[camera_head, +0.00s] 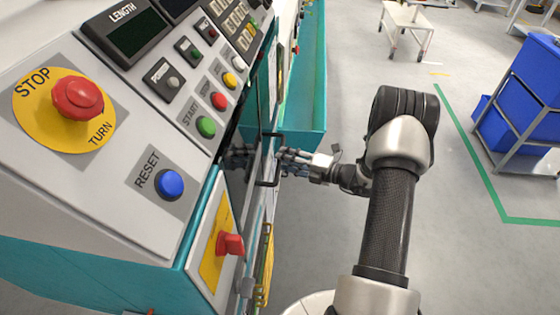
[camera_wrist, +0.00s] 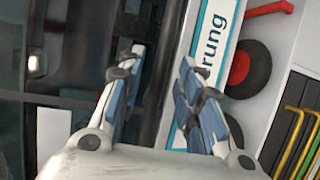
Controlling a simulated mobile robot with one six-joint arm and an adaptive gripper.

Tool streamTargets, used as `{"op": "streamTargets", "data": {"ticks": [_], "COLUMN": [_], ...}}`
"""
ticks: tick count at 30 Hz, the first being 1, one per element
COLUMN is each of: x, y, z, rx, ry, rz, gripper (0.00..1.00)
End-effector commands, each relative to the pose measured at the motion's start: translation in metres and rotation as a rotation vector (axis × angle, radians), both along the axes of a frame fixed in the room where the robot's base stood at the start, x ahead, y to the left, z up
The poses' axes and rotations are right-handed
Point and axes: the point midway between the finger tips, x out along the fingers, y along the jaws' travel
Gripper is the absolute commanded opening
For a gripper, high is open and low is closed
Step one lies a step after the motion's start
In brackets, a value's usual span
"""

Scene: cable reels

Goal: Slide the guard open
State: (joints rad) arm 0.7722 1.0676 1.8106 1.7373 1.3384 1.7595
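The guard (camera_head: 236,160) is a dark, glossy panel on the side of the machine, and it seems shut. A black bracket-shaped handle (camera_head: 268,184) stands out from it. My gripper (camera_head: 281,158) reaches in from the right, with its fingertips at the handle. In the wrist view the two blue-padded fingers of my gripper (camera_wrist: 162,56) are apart. A dark upright bar, likely the handle (camera_wrist: 158,95), shows between them. I cannot tell whether either finger touches it. The dark guard (camera_wrist: 75,70) fills the left of the wrist view.
The control panel has a red stop button (camera_head: 78,97), a blue reset button (camera_head: 169,184) and a red rotary switch (camera_head: 230,243) close to the guard. A shelf with blue bins (camera_head: 535,75) stands at right. Grey floor is clear between.

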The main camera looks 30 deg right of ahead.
Motion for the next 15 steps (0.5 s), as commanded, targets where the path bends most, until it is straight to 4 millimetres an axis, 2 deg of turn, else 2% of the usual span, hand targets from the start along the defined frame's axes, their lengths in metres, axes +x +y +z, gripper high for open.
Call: {"op": "streamTargets", "data": {"ticks": [6, 15], "x": [0.02, 0.023], "y": [0.012, 0.015], "z": [-0.005, -0.005], "rx": [-0.001, -0.001], "ry": [-0.001, -0.001], "rz": [0.0, 0.0], "gripper": [0.33, 0.33]}}
